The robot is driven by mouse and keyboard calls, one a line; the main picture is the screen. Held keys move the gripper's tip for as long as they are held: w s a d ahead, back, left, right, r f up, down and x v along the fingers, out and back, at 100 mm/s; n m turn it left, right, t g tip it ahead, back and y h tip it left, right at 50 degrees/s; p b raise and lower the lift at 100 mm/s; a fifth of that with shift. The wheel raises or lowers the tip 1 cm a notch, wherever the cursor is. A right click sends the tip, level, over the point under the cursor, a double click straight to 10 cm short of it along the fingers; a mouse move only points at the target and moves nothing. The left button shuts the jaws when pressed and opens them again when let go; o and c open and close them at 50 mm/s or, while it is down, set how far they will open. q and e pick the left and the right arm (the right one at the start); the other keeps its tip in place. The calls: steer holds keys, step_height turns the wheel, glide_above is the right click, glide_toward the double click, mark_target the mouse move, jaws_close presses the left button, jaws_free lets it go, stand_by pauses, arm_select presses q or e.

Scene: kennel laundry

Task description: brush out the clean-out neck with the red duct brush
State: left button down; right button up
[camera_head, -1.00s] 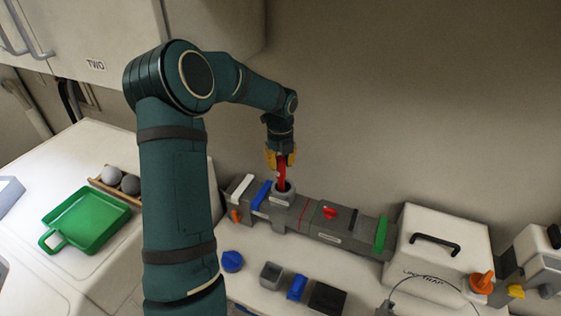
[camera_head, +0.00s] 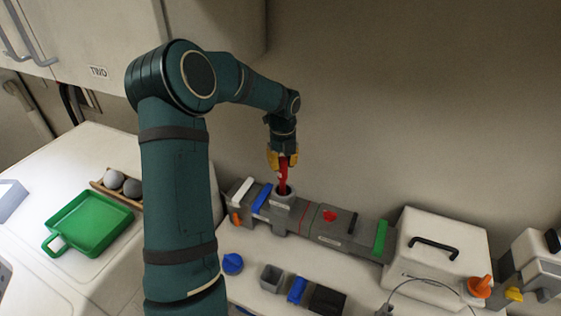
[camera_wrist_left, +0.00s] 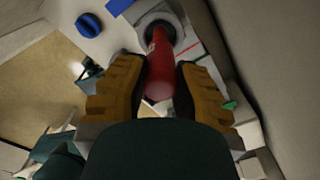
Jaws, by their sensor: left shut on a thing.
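The red duct brush (camera_head: 284,175) is held upright in my left gripper (camera_head: 283,158). Its lower end is at the mouth of the grey clean-out neck (camera_head: 284,202), which rises from the top of the grey duct (camera_head: 320,220). In the left wrist view, the yellow fingers of my left gripper (camera_wrist_left: 158,88) are shut on the red handle (camera_wrist_left: 160,70), which leads toward the round dark opening of the neck (camera_wrist_left: 163,28). How deep the brush sits and its bristles are hidden. My right gripper does not show.
Blue (camera_head: 262,198), white and green (camera_head: 381,238) slides stand on the duct. A blue cap (camera_head: 233,263), a grey cup (camera_head: 271,278) and a black block (camera_head: 327,299) lie in front. A white lint box (camera_head: 438,255) is at right, a green tray (camera_head: 92,222) at left.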

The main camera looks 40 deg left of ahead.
mark_target(282, 179)
arm_select(q)
steer(key=shift+d+r, duration=0.15)
steer(key=shift+d, duration=0.15)
steer(key=shift+a, duration=0.1)
steer(key=shift+s, duration=0.3)
steer(key=shift+f, duration=0.25)
steer(key=shift+f+b, duration=0.85)
steer(key=shift+f, duration=0.85)
steer(key=shift+r, duration=0.15)
